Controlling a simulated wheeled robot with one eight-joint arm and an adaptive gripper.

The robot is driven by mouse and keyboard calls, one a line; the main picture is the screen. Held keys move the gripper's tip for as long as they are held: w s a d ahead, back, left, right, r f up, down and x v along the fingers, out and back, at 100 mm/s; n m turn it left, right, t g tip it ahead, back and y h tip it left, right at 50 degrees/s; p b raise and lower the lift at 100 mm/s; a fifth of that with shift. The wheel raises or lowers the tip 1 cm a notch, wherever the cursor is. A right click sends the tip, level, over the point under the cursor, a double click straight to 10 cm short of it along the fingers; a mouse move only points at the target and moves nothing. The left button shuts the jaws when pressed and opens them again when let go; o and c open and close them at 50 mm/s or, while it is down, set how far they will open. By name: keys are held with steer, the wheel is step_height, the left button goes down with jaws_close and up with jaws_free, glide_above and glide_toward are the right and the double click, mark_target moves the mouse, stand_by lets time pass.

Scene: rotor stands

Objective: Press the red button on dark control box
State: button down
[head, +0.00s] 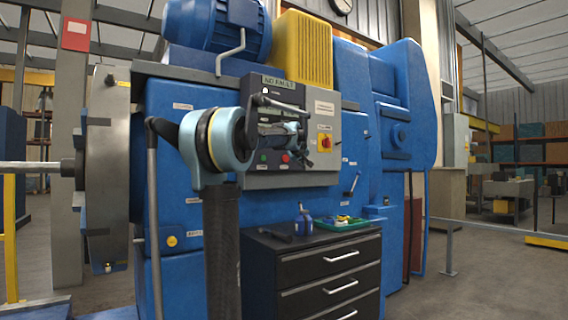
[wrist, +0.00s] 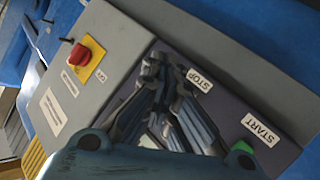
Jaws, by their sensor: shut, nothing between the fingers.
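The dark control box (head: 256,180) is fixed to the front of the blue machine. Its red button (head: 285,158) shows just below my gripper (head: 298,134), right of a green button (head: 264,157). In the wrist view, my gripper (wrist: 165,74) is shut and empty over the dark panel, close to the STOP label (wrist: 200,80). The red button is hidden behind the fingers there. The green button (wrist: 247,148) shows by the START label (wrist: 260,132). I cannot tell whether the fingertips touch the panel.
A red knob on a yellow plate (head: 325,143) sits on the grey section to the right; the knob also shows in the wrist view (wrist: 80,54). A black drawer cabinet (head: 330,270) stands below, with a green tray (head: 342,224) and blue bottle (head: 303,222) on top.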

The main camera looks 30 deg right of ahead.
steer(key=w, duration=0.8)
steer(key=shift+a, duration=0.3)
steer(key=shift+w, duration=0.2)
stand_by(1.1)
steer(key=shift+w, duration=0.6)
stand_by(0.8)
steer(key=shift+s, duration=0.8)
steer(key=shift+s+d, duration=0.2)
steer(key=shift+s, duration=2.3)
